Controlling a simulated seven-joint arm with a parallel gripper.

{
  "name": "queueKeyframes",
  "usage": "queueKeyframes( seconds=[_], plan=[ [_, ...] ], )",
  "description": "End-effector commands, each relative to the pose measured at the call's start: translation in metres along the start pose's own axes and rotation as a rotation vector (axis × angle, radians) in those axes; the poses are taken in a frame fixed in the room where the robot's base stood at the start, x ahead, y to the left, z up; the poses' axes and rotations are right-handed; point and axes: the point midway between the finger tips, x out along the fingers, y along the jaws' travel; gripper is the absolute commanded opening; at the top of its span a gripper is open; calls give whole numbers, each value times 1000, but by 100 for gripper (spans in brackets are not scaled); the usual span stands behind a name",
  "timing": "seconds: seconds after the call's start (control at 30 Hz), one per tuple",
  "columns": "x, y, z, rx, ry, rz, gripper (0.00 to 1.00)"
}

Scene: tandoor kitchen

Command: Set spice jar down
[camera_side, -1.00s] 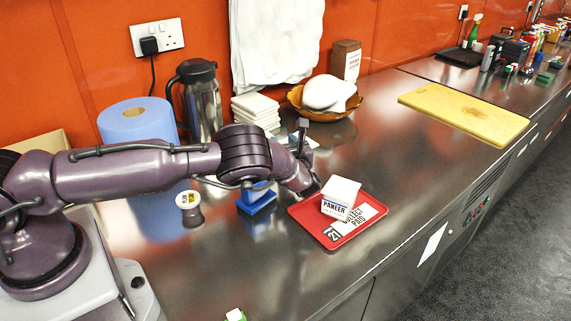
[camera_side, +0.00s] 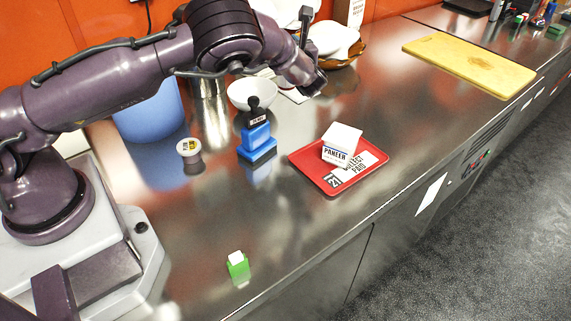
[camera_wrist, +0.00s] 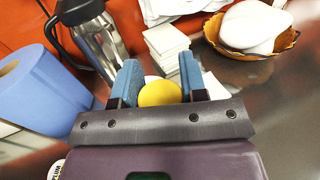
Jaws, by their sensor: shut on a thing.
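My gripper (camera_side: 312,86) is raised over the steel counter (camera_side: 300,235), behind the red tray, in the side view. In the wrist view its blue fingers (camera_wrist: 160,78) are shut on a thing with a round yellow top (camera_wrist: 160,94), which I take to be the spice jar. The rest of the jar is hidden behind my gripper there. In the side view I cannot make out the jar clearly or tell the gap beneath it.
A red tray (camera_side: 322,183) bears a white paneer carton (camera_side: 342,143). Left of it stand a blue stamp (camera_side: 257,142), a white bowl (camera_side: 250,93) and a small labelled tub (camera_side: 189,152). A green-and-white item (camera_side: 238,264) stands in front. A yellow board (camera_side: 470,62) lies right.

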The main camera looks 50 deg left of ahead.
Motion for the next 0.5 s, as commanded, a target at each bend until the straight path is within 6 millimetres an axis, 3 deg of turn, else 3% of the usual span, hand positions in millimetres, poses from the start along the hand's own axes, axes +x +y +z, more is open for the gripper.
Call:
queueKeyframes(
  seconds=[0.03,0.3,0.5],
  plan=[
    [0,0,14,-6,0,0,0],
    [0,0,65,-5,-1,-1,0],
    [-37,13,48,2,0,28,0]
  ],
)
